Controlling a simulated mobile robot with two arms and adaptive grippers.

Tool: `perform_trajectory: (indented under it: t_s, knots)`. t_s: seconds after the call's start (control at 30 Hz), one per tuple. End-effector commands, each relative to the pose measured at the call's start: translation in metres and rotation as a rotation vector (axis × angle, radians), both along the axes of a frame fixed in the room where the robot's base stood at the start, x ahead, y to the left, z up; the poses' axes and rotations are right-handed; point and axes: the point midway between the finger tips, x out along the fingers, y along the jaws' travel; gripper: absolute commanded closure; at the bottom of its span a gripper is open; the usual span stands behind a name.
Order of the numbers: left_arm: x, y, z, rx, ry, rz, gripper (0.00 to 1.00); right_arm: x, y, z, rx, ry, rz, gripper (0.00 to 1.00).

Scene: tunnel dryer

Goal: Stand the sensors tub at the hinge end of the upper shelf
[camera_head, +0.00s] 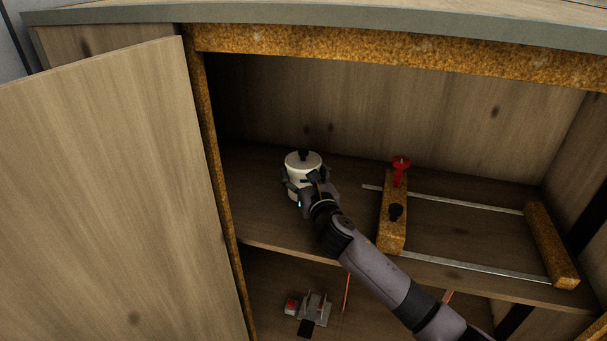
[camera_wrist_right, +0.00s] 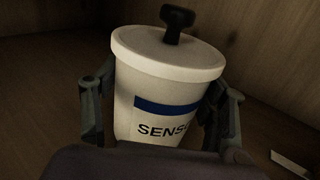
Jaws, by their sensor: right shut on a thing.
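The sensors tub (camera_head: 296,165) is a white round tub with a lid and a black knob, upright at the left part of the upper shelf (camera_head: 265,220), the side where the open door hangs. In the right wrist view the tub (camera_wrist_right: 165,85) shows a blue band and the letters "SENS". My right gripper (camera_head: 309,187) is shut on the tub, one finger on each side. I cannot tell whether the tub's base touches the shelf, because the gripper hides part of it. My left gripper is not in view.
The open cabinet door (camera_head: 100,200) stands at the left. A clamp-like frame with wooden blocks (camera_head: 391,225), metal rails and a red handle (camera_head: 401,165) lies on the shelf right of my arm. Small items (camera_head: 313,310) are on the lower level. Shelf behind the tub is clear.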

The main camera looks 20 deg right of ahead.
Motion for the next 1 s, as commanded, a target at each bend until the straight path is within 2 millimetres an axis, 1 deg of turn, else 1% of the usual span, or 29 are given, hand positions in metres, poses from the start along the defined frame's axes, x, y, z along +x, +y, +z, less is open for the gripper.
perform_trajectory:
  t_s: [0.03,0.17,0.2,0.4,0.5,0.83,0.93,1.0]
  knots:
    - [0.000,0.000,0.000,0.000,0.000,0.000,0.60,0.000,0.000,0.003,0.000,-0.005,0.001,0.79]
    - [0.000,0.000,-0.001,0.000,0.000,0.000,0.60,0.000,0.000,0.001,-0.001,-0.004,0.001,0.79]
    - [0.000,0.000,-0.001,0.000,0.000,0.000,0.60,0.000,0.000,-0.001,-0.001,0.000,0.000,0.32]
    - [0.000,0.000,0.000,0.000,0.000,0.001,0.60,0.000,0.000,-0.001,-0.001,0.000,-0.001,0.19]
    - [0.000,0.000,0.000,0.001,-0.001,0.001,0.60,0.000,0.000,-0.001,0.000,0.000,-0.001,0.13]
    - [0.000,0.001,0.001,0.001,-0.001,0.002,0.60,0.000,0.000,0.002,0.000,0.000,0.000,0.13]
    - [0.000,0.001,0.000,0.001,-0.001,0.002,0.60,-0.008,-0.001,0.000,-0.002,0.000,-0.001,0.13]
    - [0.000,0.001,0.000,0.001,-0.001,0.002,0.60,-0.018,0.000,0.000,-0.002,0.000,0.000,0.13]
